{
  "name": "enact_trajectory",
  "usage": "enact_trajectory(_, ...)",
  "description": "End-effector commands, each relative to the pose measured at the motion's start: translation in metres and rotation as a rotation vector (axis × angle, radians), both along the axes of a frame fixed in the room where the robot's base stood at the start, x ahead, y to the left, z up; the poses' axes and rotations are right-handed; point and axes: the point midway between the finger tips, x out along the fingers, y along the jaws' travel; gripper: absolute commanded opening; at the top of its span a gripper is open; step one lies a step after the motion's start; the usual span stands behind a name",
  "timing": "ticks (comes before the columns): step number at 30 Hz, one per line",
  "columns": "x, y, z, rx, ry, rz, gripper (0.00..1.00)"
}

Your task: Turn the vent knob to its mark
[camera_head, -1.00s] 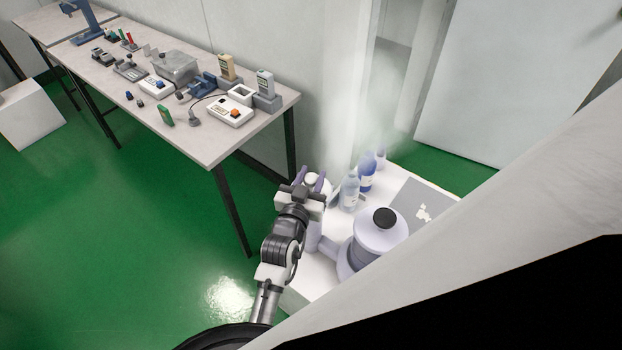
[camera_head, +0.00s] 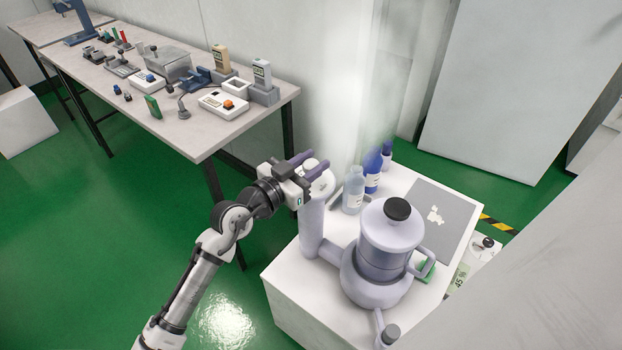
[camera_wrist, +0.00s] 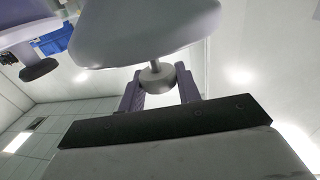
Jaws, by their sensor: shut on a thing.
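The vent knob (camera_wrist: 157,77) is a small pale round knob on a thin stem in the wrist view. The stem runs up to a large pale rounded body (camera_wrist: 145,30). My gripper (camera_wrist: 160,88) has its two purple fingers on either side of the knob and is shut on it. In the head view my gripper (camera_head: 311,164) is at the pale rounded top of the lavender side column (camera_head: 311,222), left of the lavender vessel (camera_head: 385,255) with a black cap. The fingers and pale top hide the knob there. I cannot make out its mark.
The vessel stands on a white cabinet (camera_head: 300,300). A clear bottle (camera_head: 353,190) and a blue bottle (camera_head: 372,172) stand close behind my gripper, near rising pale vapour. A grey mat (camera_head: 445,205) lies right. A bench (camera_head: 235,140) with testers is at the left.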

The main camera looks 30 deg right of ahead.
Motion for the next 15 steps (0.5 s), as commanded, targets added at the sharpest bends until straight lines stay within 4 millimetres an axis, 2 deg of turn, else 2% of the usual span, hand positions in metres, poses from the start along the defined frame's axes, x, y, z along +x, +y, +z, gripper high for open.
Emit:
enact_trajectory(1,-0.001,-0.001,-0.01,0.003,0.001,-0.035,0.1)
enact_trajectory(15,0.0,-0.002,0.002,0.001,0.008,-0.4,0.1)
